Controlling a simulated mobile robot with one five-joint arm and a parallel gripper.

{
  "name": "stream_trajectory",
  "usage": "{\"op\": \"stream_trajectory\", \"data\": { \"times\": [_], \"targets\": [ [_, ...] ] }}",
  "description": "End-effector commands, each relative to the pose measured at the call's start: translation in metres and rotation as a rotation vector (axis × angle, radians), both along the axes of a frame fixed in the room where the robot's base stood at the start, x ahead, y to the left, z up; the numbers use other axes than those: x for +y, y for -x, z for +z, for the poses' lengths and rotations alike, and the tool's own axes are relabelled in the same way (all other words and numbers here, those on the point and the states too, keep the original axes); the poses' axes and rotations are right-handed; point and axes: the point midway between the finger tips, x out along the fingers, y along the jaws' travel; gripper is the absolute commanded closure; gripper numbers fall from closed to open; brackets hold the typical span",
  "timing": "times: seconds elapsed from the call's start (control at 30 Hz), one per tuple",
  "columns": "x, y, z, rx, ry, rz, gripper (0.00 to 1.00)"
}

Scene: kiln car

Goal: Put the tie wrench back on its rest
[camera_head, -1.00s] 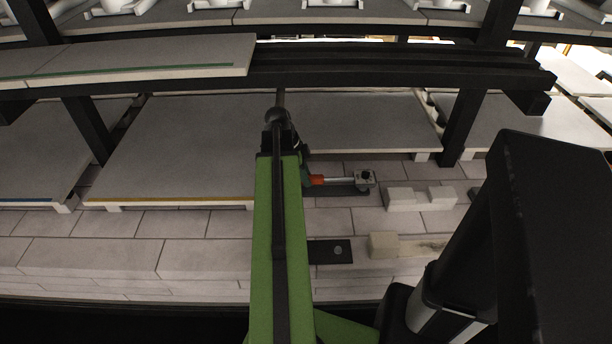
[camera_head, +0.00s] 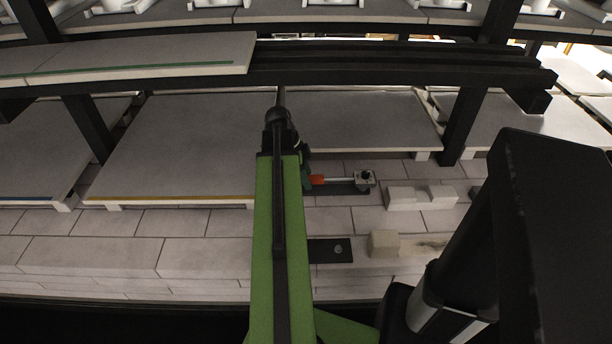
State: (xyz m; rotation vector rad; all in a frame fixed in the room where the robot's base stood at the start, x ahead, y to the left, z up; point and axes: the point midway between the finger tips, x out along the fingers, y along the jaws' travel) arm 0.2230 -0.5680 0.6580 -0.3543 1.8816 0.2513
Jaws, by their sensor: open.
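A tool with an orange-red band (camera_head: 317,180) and a grey metal head (camera_head: 364,180) lies on a dark strip on the brick deck, just right of my green arm. It looks like the tie wrench, but its left end is hidden behind my arm. A small dark plate (camera_head: 320,251) with a round grey spot sits lower down on the bricks; I cannot tell whether it is the rest. My arm reaches forward over the deck and hides what is beneath it. My gripper's fingers do not show.
Pale blocks (camera_head: 419,197) stand right of the tool, and another pale block (camera_head: 383,244) is right of the dark plate. Grey slabs (camera_head: 180,145) lie behind. A dark beam (camera_head: 400,75) crosses above, with a dark post (camera_head: 463,125) at right.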

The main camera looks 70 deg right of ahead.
Motion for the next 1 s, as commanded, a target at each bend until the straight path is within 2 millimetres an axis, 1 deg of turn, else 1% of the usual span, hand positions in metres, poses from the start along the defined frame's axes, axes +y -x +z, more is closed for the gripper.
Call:
{"op": "stream_trajectory", "data": {
  "times": [0.33, 1.0],
  "targets": [
    [0.0, 0.0, 0.002, 0.0, 0.0, 0.0, 0.48],
    [0.0, 0.0, 0.026, 0.0, 0.0, 0.0, 0.48]
  ]
}}
